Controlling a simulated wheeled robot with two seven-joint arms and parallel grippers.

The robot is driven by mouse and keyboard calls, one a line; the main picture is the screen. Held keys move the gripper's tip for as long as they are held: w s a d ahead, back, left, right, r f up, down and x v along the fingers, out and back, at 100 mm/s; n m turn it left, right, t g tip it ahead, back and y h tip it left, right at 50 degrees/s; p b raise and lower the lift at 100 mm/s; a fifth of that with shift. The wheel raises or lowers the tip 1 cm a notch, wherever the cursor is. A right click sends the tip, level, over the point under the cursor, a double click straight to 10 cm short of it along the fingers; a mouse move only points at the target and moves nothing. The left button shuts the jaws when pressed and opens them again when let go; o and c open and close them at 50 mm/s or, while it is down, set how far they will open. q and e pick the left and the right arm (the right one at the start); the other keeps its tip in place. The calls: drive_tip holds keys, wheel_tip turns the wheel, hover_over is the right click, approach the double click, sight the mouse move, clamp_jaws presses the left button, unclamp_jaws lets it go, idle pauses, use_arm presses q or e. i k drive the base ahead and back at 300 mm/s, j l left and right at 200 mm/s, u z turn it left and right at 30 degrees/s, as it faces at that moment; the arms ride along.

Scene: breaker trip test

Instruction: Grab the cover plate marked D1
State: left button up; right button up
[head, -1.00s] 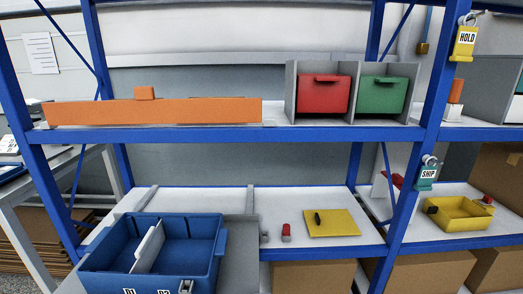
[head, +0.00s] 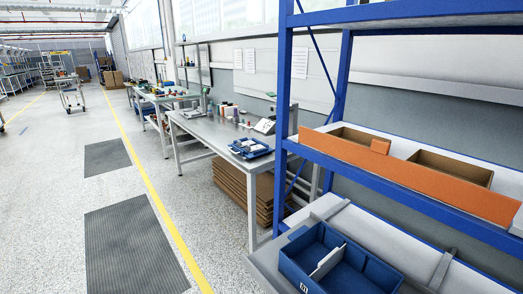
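I cannot make out a cover plate marked D1 in this view. A blue bin (head: 371,268) stands at the bottom right in front of the lower shelf. It has a light grey divider (head: 327,262) inside, and a small white label (head: 303,288) on its near side is cut by the frame edge. The part of the bin floor that shows looks empty. Neither of my grippers is in view.
A blue shelf rack (head: 283,110) with an orange-fronted bin (head: 400,172) fills the right. Left of it stands a grey workbench (head: 205,127) with a blue tray (head: 250,148) and small items.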

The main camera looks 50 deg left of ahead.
sight(257, 147)
drive_tip(key=u, duration=1.7)
drive_tip(key=z, duration=0.2)
drive_tip(key=i+j+z, duration=0.55)
drive_tip(key=z, duration=0.25)
drive_tip(key=i+j+z, duration=0.15)
drive_tip(key=j+z, duration=0.25)
drive_tip(key=j, duration=0.15)
